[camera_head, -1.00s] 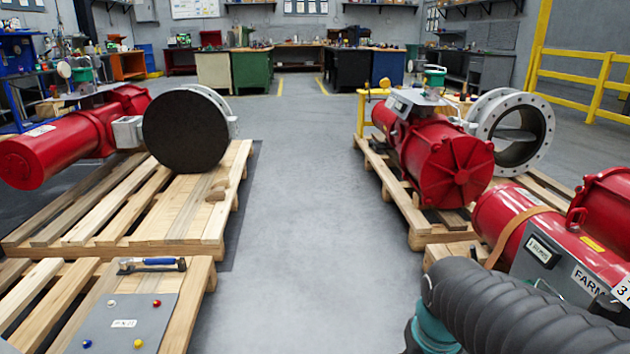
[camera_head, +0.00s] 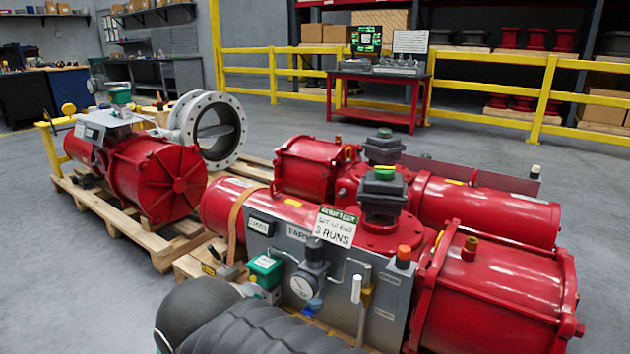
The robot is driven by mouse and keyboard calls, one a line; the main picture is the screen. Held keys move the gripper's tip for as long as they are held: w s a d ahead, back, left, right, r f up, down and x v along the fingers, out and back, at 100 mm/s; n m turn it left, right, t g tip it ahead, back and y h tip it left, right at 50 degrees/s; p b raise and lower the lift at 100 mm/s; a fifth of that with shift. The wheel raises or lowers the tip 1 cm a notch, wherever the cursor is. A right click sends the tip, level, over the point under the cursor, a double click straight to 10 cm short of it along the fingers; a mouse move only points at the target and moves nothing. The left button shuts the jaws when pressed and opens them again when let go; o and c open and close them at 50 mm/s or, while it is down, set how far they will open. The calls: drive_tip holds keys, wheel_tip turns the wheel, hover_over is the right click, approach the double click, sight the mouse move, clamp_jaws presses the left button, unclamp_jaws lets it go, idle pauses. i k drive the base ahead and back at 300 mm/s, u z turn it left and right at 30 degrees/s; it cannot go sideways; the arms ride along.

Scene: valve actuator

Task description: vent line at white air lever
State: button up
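The white air lever (camera_head: 356,289) stands upright on the grey control panel (camera_head: 392,300) of the near red actuator (camera_head: 490,290). A brass-coloured fitting (camera_head: 366,300) is right beside it. A round gauge (camera_head: 302,286) sits to its left on the same panel, with a small blue part below it. My dark ribbed arm crosses the bottom left, in front of the panel's lower edge. My gripper is not in view, so its place relative to the lever cannot be told.
A green-topped box (camera_head: 265,270) and an orange-capped fitting (camera_head: 404,256) flank the panel's piping. A paper sign (camera_head: 335,226) hangs above. Another red actuator (camera_head: 150,180) lies on a pallet at left. Yellow railing (camera_head: 255,70) runs behind. Open floor shows at left.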

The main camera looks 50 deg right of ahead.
sight(357, 294)
drive_tip(key=z, duration=2.1)
